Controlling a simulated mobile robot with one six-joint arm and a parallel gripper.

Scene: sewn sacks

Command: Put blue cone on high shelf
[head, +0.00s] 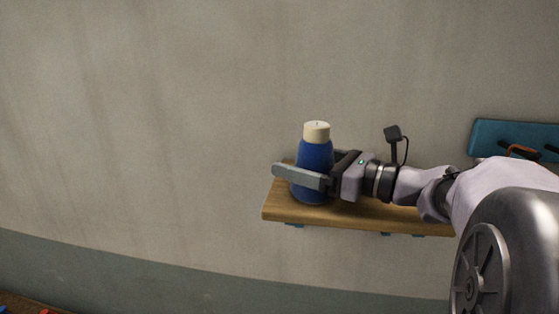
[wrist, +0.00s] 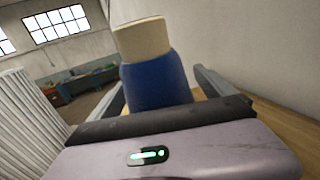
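The blue cone (head: 316,155), a blue body with a cream top, stands upright on the wooden shelf (head: 360,215) near its left end. It also shows in the wrist view (wrist: 156,85), between the fingers of my gripper (wrist: 165,85). In the head view my gripper (head: 300,172) reaches in from the right, with one finger crossing in front of the cone's lower body. The fingers are apart, one on each side of the cone. A gap shows between the cone and the right finger in the wrist view. The far finger is mostly hidden in the head view.
A teal rack (head: 510,132) with dark pegs is on the wall at the right. The wall above and left of the shelf is clear. In the wrist view a ribbed pale object (wrist: 28,125) stands at the left, with windows behind.

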